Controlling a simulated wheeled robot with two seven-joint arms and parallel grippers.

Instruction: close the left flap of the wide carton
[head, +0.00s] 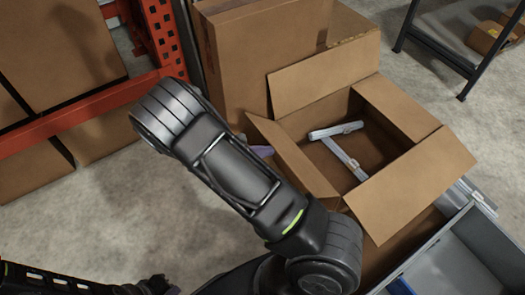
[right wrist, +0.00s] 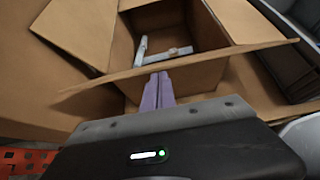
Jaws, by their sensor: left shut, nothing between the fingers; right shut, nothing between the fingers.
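The wide carton (head: 366,262) stands open with two pale grey bars (head: 337,130) inside. Its left flap (head: 292,158) rises at a slant from the left rim, and in the right wrist view the flap (right wrist: 215,64) crosses as a thin strip. My right gripper has purple fingers (head: 262,150), mostly hidden behind my own arm in the head view, on the flap's outer side. In the right wrist view the fingers (right wrist: 158,92) are together and empty, tips at the flap's edge; I cannot tell whether they touch. My left gripper's fingers do not show.
The carton's far flap (head: 325,75) stands up, the right flap (head: 400,106) is raised, and the near flap (head: 410,185) leans outward. A tall box (head: 255,60) stands behind. A grey bin (head: 465,262) is at lower right, an orange rack (head: 85,110) at left. Floor at left is clear.

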